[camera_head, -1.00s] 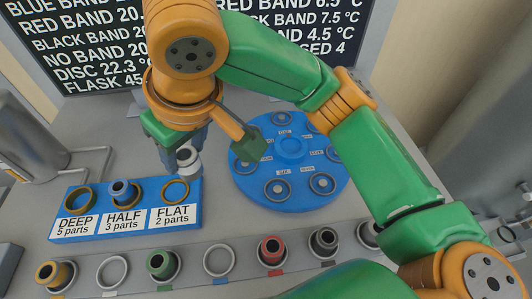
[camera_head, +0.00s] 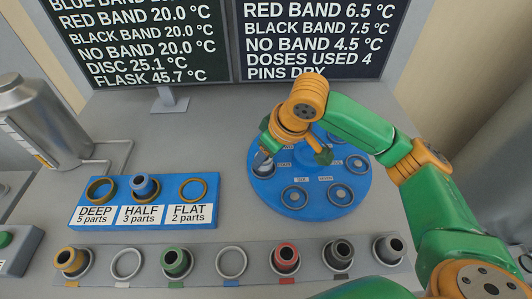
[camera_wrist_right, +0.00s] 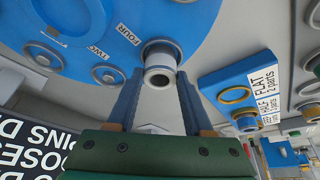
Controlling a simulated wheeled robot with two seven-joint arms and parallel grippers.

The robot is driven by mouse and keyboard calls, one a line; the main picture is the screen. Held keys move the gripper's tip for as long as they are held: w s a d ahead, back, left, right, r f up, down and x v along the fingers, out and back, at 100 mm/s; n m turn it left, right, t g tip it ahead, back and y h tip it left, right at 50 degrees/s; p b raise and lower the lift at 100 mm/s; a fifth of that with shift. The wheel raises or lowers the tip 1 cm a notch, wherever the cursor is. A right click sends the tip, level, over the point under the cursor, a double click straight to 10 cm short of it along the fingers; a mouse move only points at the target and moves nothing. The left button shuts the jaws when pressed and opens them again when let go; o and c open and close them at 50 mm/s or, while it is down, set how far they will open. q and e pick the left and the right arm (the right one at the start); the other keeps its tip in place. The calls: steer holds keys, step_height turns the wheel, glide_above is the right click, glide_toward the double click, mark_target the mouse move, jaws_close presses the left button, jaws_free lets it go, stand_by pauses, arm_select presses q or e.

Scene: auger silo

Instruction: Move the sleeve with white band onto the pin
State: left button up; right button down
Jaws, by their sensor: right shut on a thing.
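My right gripper (camera_head: 264,148) is over the left side of the blue round disc (camera_head: 315,207), its fingers on either side of a pale grey-white sleeve (camera_head: 263,164). In the right wrist view the sleeve (camera_wrist_right: 160,73) shows its open end between the fingertips of my right gripper (camera_wrist_right: 159,82). It lines up with a ring station beside the label FOUR; I cannot tell whether it is seated there. No pin is plainly visible; the sleeve covers the middle of that station. My left gripper is not in view.
A blue tray (camera_head: 80,217) marked DEEP, HALF, FLAT holds a blue-banded sleeve (camera_head: 143,187) at HALF. A front rack holds yellow, green, red, black and plain sleeves; two rings are empty (camera_head: 126,263) (camera_head: 231,262). A metal flask (camera_head: 45,115) stands left. Screens are behind.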

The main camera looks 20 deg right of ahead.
steer(key=shift+s+f, duration=0.1)
steer(key=shift+f, duration=0.05)
steer(key=shift+s+f, duration=0.2)
steer(key=shift+f, duration=0.3)
steer(key=shift+c, duration=2.4)
jaws_free()
steer(key=shift+o, duration=0.9)
steer(key=shift+w+f, duration=0.1)
steer(key=shift+w, duration=0.15)
steer(key=shift+r, duration=0.2)
steer(key=p+v, duration=0.1)
steer(key=v, duration=1.2)
steer(key=shift+a, duration=0.15)
steer(key=shift+w+r, duration=0.1)
